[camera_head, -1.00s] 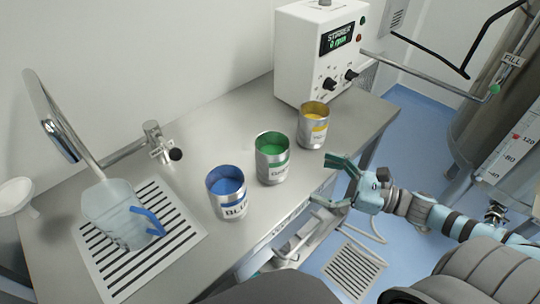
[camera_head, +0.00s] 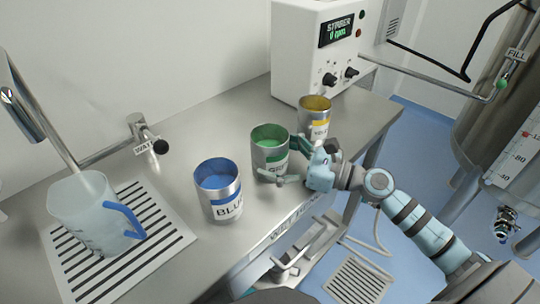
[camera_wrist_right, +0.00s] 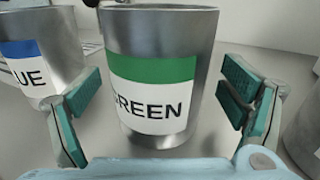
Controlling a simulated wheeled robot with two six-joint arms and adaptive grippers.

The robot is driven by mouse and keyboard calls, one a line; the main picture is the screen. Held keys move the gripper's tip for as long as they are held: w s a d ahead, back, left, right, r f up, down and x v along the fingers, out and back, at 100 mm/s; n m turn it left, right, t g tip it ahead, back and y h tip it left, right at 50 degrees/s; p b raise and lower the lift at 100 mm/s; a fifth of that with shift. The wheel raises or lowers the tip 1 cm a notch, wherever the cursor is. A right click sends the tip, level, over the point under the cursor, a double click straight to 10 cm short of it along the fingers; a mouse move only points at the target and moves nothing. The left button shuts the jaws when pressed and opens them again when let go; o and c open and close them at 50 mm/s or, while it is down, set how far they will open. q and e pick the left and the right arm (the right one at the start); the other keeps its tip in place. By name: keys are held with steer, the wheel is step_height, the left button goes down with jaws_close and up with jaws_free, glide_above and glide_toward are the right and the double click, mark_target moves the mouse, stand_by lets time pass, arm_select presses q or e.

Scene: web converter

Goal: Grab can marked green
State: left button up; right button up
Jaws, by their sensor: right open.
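The can marked green (camera_head: 270,150) is a metal can with green inside and a green and white label. It stands upright on the steel bench between the blue can (camera_head: 218,188) and the yellow can (camera_head: 314,117). My right gripper (camera_head: 283,163) is open at the near side of the green can. In the right wrist view, the green can (camera_wrist_right: 158,65) stands between the two open teal fingers of the right gripper (camera_wrist_right: 160,105), with gaps on both sides. My left gripper is not in view.
A translucent jug (camera_head: 92,215) with a blue handle stands on the slotted drain (camera_head: 165,238) at left, near a water tap (camera_head: 142,130). The white stirrer box (camera_head: 320,55) stands behind the yellow can. Bare bench lies behind the cans.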

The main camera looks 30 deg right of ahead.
steer(key=shift+w+a, duration=0.25)
steer(key=shift+a, duration=0.05)
steer(key=shift+c, duration=0.6)
steer(key=c, duration=1.3)
steer(key=shift+c, duration=1)
steer(key=shift+r, duration=0.1)
